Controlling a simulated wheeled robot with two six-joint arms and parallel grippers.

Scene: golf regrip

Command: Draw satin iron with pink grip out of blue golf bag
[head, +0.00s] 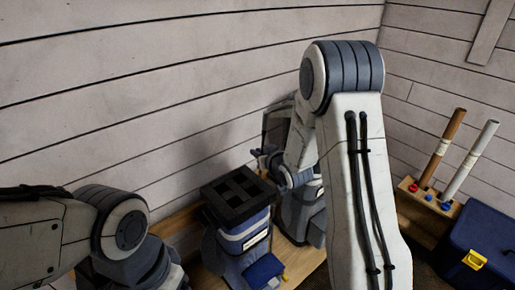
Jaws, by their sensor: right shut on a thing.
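A golf bag (229,242) in grey and blue stands on a wooden board, with a black divided top (239,191) and a blue pocket low on its front. No club shows in its compartments. My right gripper (266,160) is behind and just right of the bag's top, partly hidden by my own right arm. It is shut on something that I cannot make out. No satin iron head or pink grip can be seen. My left arm comes in at the lower left; its gripper is not in view.
A second grey and blue bag-like thing (293,216) stands behind, mostly covered by my right arm. At right, brown (448,136) and white (470,160) sticks lean in a wooden rack (427,207). A dark blue box (483,244) with a yellow latch is beside it. A plank wall closes the back.

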